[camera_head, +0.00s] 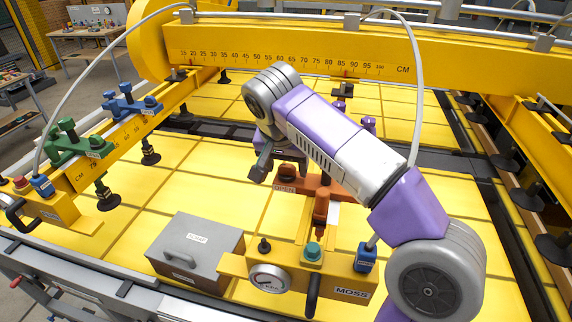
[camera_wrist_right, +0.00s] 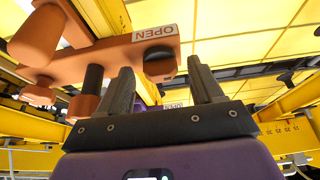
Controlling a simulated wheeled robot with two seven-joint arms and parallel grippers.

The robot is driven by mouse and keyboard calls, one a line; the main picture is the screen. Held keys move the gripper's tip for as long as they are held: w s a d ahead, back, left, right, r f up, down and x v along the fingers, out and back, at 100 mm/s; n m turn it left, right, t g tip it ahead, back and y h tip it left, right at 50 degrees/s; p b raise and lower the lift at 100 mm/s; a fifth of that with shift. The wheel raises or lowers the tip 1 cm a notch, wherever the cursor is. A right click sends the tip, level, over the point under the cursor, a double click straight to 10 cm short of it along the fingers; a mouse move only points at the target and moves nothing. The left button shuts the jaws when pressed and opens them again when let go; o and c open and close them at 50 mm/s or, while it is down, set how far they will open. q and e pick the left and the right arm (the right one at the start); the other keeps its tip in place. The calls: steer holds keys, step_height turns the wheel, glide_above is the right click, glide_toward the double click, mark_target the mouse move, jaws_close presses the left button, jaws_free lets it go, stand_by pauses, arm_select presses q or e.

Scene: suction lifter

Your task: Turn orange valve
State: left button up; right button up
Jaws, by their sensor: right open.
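The orange valve (camera_head: 322,187) sits on the yellow beam, with a white OPEN label beside a dark orange knob (camera_head: 286,172). In the right wrist view the valve body (camera_wrist_right: 110,58) fills the upper left, and the knob (camera_wrist_right: 159,62) shows just beyond the space between my fingertips. My right gripper (camera_head: 270,164) is open, at the left side of the valve. In the right wrist view the gripper (camera_wrist_right: 160,75) shows its two dark fingers spread apart; I cannot tell whether either touches the valve. My right forearm hides part of the valve in the head view. My left gripper is not in view.
A green valve (camera_head: 78,140) and a blue valve (camera_head: 128,101) sit on the left beam. A grey box (camera_head: 196,250) stands at the front, by the yellow MOSS block (camera_head: 318,274) with its gauge. A ruled yellow beam (camera_head: 290,52) crosses behind; white hoses hang from it.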

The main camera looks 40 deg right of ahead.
steer(key=shift+c, duration=0.3)
steer(key=c, duration=1)
steer(key=n, duration=0.2)
steer(key=n+t+y+p, duration=0.1)
steer(key=n, duration=0.1)
steer(key=shift+s+d+r+n, duration=0.1)
steer(key=shift+s+d+n, duration=0.1)
steer(key=shift+n, duration=0.2)
steer(key=n, duration=0.1)
steer(key=n+y+p, duration=0.1)
steer(key=n, duration=0.1)
steer(key=shift+d+n+t+y, duration=0.15)
steer(key=shift+n+t+y, duration=0.15)
steer(key=shift+t, duration=0.1)
steer(key=n+y+p, duration=0.2)
steer(key=n, duration=0.2)
steer(key=shift+d+n, duration=0.15)
steer(key=shift+n, duration=0.15)
steer(key=n+p, duration=0.1)
steer(key=n, duration=0.1)
steer(key=n+g+y+p, duration=0.1)
steer(key=n, duration=0.1)
steer(key=shift+w+d+n, duration=0.15)
steer(key=shift+d+n, duration=0.05)
steer(key=shift+n, duration=0.2)
steer(key=shift+y, duration=0.3)
